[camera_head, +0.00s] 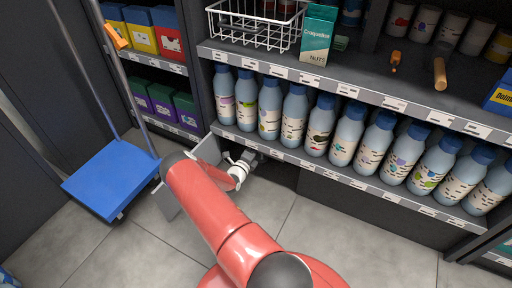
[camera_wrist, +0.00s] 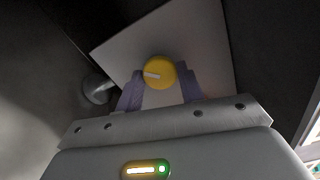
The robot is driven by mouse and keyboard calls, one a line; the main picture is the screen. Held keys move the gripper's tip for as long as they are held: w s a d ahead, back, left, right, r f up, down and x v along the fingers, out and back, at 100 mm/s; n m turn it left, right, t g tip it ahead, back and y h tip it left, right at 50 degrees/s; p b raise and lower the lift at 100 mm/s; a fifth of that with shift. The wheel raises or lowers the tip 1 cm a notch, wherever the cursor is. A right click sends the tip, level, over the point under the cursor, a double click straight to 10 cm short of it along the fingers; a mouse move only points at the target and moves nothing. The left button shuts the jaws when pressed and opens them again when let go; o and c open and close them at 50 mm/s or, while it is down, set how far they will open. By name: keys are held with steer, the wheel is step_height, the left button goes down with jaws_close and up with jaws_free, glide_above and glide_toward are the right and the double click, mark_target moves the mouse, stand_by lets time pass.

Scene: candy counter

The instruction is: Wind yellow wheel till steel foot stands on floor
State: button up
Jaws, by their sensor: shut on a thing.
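The yellow wheel (camera_wrist: 158,72), round with a pale mark on its face, shows in the wrist view. My gripper (camera_wrist: 160,92) is shut on it, with a purple-grey finger on each side. In the head view my gripper (camera_head: 243,163) is low by the bottom left corner of the bottle shelf, and my arm hides the wheel. A rounded grey metal piece (camera_wrist: 97,90) shows left of the wheel; I cannot tell whether it is the steel foot or whether it touches the floor.
A pale flat panel (camera_wrist: 205,45) lies behind the wheel. Blue bottles (camera_head: 293,115) line the lower shelf (camera_head: 345,178) to the right. A blue platform trolley (camera_head: 110,178) stands at left. The tiled floor (camera_head: 130,250) is clear in front.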

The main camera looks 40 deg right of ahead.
steer(key=shift+m, duration=1.7)
steer(key=m+p, duration=0.1)
steer(key=m, duration=0.2)
steer(key=o, duration=0.6)
steer(key=shift+c, duration=0.2)
steer(key=shift+a, duration=0.15)
steer(key=p+v, duration=0.1)
steer(key=v, duration=0.3)
steer(key=shift+s+a+p, duration=0.2)
steer(key=shift+a+p, duration=0.1)
